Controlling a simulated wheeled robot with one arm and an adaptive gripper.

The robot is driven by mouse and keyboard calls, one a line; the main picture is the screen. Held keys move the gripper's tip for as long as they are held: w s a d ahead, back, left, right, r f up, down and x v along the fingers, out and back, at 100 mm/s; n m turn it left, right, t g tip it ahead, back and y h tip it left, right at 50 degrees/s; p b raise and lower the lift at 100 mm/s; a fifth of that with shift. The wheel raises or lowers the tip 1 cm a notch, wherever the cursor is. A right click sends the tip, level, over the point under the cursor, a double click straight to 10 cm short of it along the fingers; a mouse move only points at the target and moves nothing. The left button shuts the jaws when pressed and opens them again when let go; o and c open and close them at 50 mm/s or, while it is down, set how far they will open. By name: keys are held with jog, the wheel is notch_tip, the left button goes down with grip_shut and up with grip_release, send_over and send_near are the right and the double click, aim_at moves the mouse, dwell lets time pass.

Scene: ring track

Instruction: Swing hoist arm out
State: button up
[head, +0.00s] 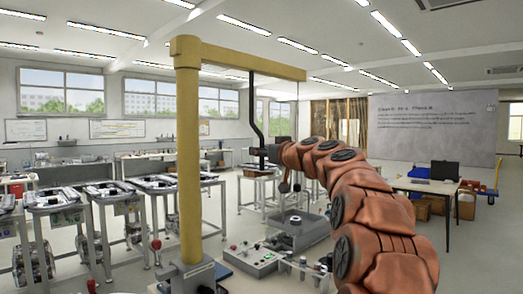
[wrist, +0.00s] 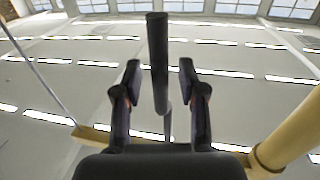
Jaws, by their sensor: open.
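The hoist has an upright yellow column (head: 190,150) and a yellow hoist arm (head: 245,58) reaching right from its top. The hoist arm also shows low in the wrist view (wrist: 92,134). A bent black handle bar (head: 252,100) hangs from the arm. My gripper (head: 264,153) is at the bar's lower end, partly hidden by my wrist. In the wrist view my gripper (wrist: 160,82) is open, with the black bar (wrist: 157,50) between its two fingers. A gap shows on each side of the bar, so neither finger appears to touch it.
A thin cable (head: 297,115) hangs from the arm's outer end toward grey equipment (head: 298,232) below. A control box (head: 250,258) stands by the column. Workbenches with trays (head: 108,190) line the left. A table (head: 425,185) stands right; open floor lies behind.

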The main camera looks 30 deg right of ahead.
grip_shut()
dwell(0.3)
dwell(0.3)
